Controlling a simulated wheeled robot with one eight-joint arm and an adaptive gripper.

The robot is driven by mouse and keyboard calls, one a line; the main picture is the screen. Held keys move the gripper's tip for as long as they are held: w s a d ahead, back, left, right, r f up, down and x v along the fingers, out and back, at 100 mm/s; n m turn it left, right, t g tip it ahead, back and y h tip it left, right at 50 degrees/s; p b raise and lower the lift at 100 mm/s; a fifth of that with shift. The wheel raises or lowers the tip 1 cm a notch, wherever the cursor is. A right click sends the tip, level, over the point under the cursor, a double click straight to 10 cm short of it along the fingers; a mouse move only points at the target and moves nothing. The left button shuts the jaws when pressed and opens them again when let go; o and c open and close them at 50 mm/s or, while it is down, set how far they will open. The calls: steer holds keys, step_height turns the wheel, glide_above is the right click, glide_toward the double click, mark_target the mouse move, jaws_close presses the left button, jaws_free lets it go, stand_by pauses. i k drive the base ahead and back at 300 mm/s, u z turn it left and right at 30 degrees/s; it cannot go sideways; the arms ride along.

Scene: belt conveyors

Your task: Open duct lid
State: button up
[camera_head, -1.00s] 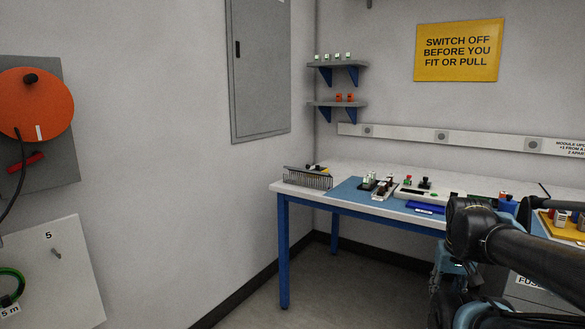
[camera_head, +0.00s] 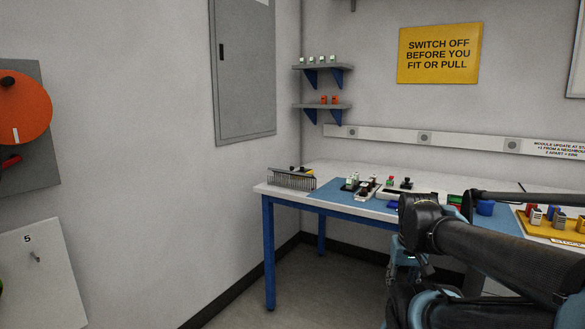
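A grey slotted duct (camera_head: 290,181) stands at the left end of the white workbench (camera_head: 340,174). Its comb-like side faces me. A thin strip runs along its top edge, but it is too small to tell whether this is the lid and whether it is shut. Small yellow and dark items show at the duct's top. My arm fills the lower right of the view, well to the right of the duct. My gripper is not visible in this view.
A blue mat (camera_head: 332,196) carries several small modules. A yellow tray (camera_head: 541,226) with coloured modules is at the right. Two wall shelves (camera_head: 322,106) hang above the bench. A grey cabinet (camera_head: 244,75) is on the left wall. Floor left of the bench is clear.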

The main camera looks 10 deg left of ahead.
mark_target(290, 172)
steer(key=i, duration=0.9)
